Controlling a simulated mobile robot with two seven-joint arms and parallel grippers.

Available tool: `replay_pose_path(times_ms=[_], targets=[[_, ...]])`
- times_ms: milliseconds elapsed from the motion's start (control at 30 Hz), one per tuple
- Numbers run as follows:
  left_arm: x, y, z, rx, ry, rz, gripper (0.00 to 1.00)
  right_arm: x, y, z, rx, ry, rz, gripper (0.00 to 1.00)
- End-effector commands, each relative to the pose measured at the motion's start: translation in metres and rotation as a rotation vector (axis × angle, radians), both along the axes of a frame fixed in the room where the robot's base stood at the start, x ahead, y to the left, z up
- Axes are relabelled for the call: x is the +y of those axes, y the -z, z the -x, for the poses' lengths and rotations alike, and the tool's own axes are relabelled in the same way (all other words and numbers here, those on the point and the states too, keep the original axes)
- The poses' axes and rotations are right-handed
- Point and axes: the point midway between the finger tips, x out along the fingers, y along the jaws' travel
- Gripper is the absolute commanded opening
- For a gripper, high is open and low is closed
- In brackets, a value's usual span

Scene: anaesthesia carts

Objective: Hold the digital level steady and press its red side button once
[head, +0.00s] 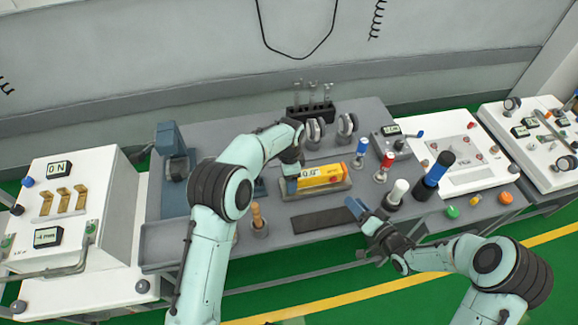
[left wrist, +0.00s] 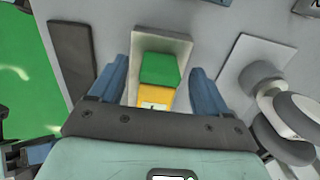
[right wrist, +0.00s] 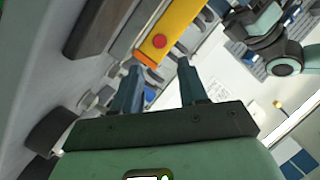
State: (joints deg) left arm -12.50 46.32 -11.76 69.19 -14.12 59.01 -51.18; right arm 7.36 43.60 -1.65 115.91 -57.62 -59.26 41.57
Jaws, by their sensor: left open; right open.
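The digital level (head: 322,173) is a yellow bar with a display, lying on a pale grey tray (head: 341,186) at the middle of the bench. My left gripper (head: 291,178) is open at its left end. In the left wrist view, the green end (left wrist: 160,69) and yellow body (left wrist: 155,97) of the level lie between the spread fingers (left wrist: 158,66), with gaps on both sides. My right gripper (head: 361,212) is open and empty, in front of the level and to its right. In the right wrist view, the red side button (right wrist: 158,41) faces the open fingers (right wrist: 159,67), apart from them.
A dark flat mat (head: 323,221) lies in front of the level. A wooden-handled tool in a holder (head: 259,222) stands front left. A dark rack with tubes (head: 311,110) is behind.

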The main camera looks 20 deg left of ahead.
Motion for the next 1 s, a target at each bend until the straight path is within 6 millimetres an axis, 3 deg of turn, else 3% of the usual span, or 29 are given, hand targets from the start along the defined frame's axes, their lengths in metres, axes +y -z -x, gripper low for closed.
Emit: replay_pose_path(times_ms=[200, 533, 567, 733, 767, 900, 1000], targets=[[0.0, 0.021, 0.0, 0.002, 0.0, 0.001, 0.77, 0.0, 0.0, 0.0, 0.0, 0.0, 0.0, 0.43], [0.0, 0.024, 0.0, 0.0, 0.0, 0.001, 0.77, 0.0, 0.0, 0.0, 0.0, 0.0, 0.0, 0.43], [0.0, 0.024, 0.0, 0.0, 0.0, 0.001, 0.7, 0.0, 0.0, 0.0, 0.0, 0.0, 0.0, 0.43], [0.0, 0.023, 0.0, 0.0, 0.0, 0.001, 0.15, 0.0, 0.0, 0.0, 0.0, 0.0, 0.0, 0.43], [0.0, 0.023, 0.0, 0.0, 0.0, 0.001, 0.08, 0.0, 0.0, 0.0, 0.0, 0.0, 0.0, 0.43], [0.0, 0.023, 0.0, 0.0, 0.0, 0.001, 0.08, 0.0, 0.0, 0.0, 0.0, 0.0, 0.0, 0.0], [0.0, 0.023, 0.0, 0.0, 0.0, 0.001, 0.08, 0.0, 0.0, 0.0, 0.0, 0.0, 0.0, 0.0]])
